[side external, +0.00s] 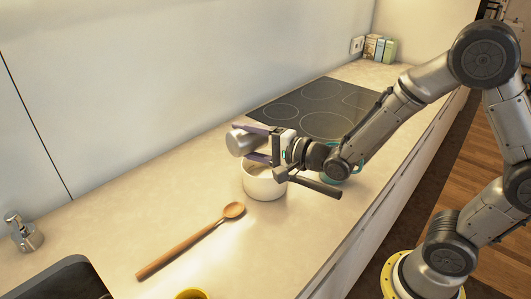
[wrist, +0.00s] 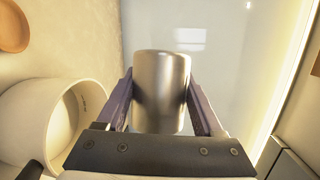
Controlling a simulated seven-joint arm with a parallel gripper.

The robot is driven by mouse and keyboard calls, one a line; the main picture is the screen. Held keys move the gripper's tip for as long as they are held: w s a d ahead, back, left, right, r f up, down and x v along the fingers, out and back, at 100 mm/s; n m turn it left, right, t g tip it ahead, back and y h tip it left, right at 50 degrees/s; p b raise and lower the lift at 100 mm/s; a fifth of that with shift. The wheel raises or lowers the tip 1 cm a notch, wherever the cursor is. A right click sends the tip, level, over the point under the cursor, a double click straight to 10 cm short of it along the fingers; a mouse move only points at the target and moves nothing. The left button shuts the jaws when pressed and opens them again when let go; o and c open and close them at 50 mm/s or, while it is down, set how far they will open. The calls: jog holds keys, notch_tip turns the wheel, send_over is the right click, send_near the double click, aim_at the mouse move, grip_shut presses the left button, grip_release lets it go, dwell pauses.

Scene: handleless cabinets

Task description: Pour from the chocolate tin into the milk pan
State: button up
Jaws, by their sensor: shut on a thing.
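My gripper (side external: 263,145) is shut on a silver metal tin (side external: 240,142), which I take to be the chocolate tin. The tin lies tipped well over, close above the milk pan. In the wrist view the tin (wrist: 161,92) sits between the two purple-grey fingers. The white milk pan (side external: 264,184) stands on the counter below, its dark handle (side external: 314,185) pointing right. In the wrist view the pan (wrist: 42,125) is at the lower left. The tin's mouth and contents are hidden, and I cannot tell whether anything is falling out.
A wooden spoon (side external: 190,241) lies on the counter left of the pan. A black cooktop (side external: 318,107) is behind. A yellow item (side external: 191,294) and a sink (side external: 62,282) are at the front.

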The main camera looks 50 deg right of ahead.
jog(key=shift+s+d+r+m+t+y+p, duration=0.1)
jog(key=shift+d+r+m+t, duration=0.2)
jog(key=shift+m, duration=0.4)
jog(key=shift+d+r+m+t+y+p, duration=0.1)
jog(key=shift+d+r+m+t, duration=0.2)
jog(key=shift+m, duration=0.4)
jog(key=shift+s+d+r+m+t+y+p, duration=0.15)
jog(key=shift+d+m+t, duration=0.2)
jog(key=shift+m, duration=0.35)
dwell(1.6)
jog(key=shift+w+a, duration=0.1)
jog(key=shift+a, duration=0.1)
